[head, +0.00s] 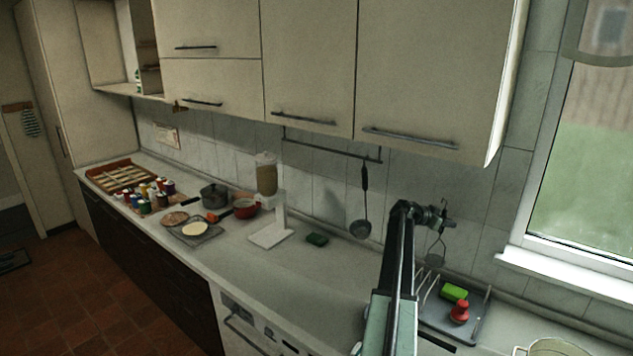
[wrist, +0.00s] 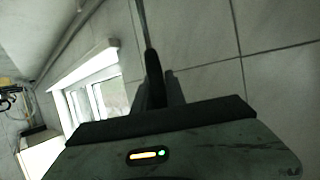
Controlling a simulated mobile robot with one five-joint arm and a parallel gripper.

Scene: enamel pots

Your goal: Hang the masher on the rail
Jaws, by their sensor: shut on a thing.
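The rail (head: 325,148) is a dark bar on the tiled wall under the upper cabinets. A ladle (head: 364,203) hangs from its right end. My gripper (head: 443,216) is right of the rail and lower in the head view, in front of the wall, shut on the masher. The masher's wire head (head: 436,250) points down below the gripper. In the wrist view the masher's dark handle (wrist: 153,80) sits at the jaws, with its thin stem running to the top edge; its wire head is out of that view.
A dish rack (head: 474,322) with a green sponge (head: 453,292) and a red object (head: 460,312) stands below my gripper. The window (head: 585,170) is at right.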

